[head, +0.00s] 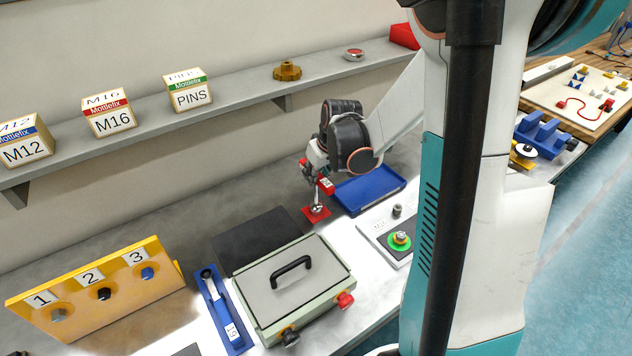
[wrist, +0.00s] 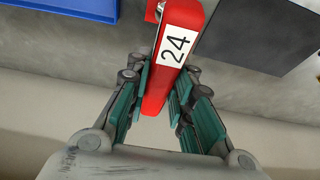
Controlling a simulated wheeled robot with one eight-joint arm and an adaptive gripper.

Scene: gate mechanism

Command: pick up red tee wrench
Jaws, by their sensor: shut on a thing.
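The red tee wrench (head: 326,186) has a red handle with a white label; in the wrist view its handle (wrist: 164,82) reads 24. My gripper (head: 318,176) is shut on the handle, and in the wrist view the green-padded fingers (wrist: 160,88) sit on both sides of it. The metal shaft points down over a small red square plate (head: 308,211) on the bench. I cannot tell whether the shaft's lower end touches the plate.
A blue tray (head: 372,190) lies just right of the wrench, and a dark mat (head: 257,238) lies to its left. A green-grey case (head: 262,280) with a black handle stands in front. A wall shelf (head: 240,88) with boxes runs behind.

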